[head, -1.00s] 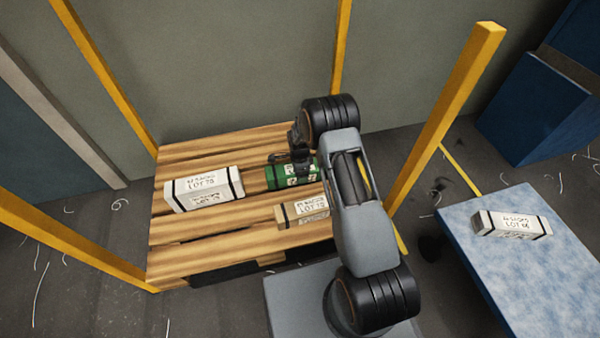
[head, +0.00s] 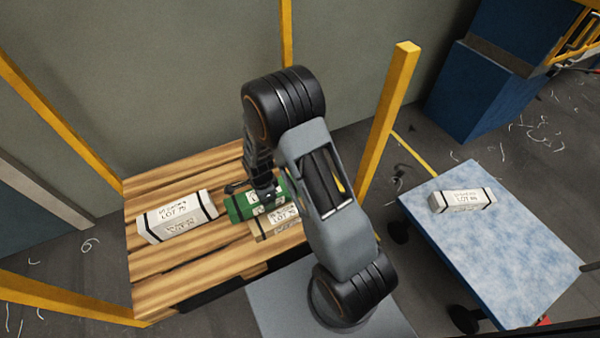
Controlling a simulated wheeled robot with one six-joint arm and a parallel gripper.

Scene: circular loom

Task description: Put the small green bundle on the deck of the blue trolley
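The small green bundle (head: 241,208), with a white label, is at my gripper (head: 264,194) over the right part of the wooden pallet (head: 200,265). My gripper appears shut on it from above, though the arm hides part of the grip. The bundle looks raised a little above the boards and partly covers the tan bundle behind it in the picture. The blue trolley (head: 490,262) stands at the right, its mottled deck mostly bare, with one white bundle (head: 462,201) lying near its far left edge.
A white bundle (head: 177,216) lies on the pallet left of the green one. A tan bundle (head: 275,224) lies close by. Yellow posts rise around the pallet; one post (head: 388,120) stands between pallet and trolley. A blue cabinet (head: 480,95) is behind the trolley.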

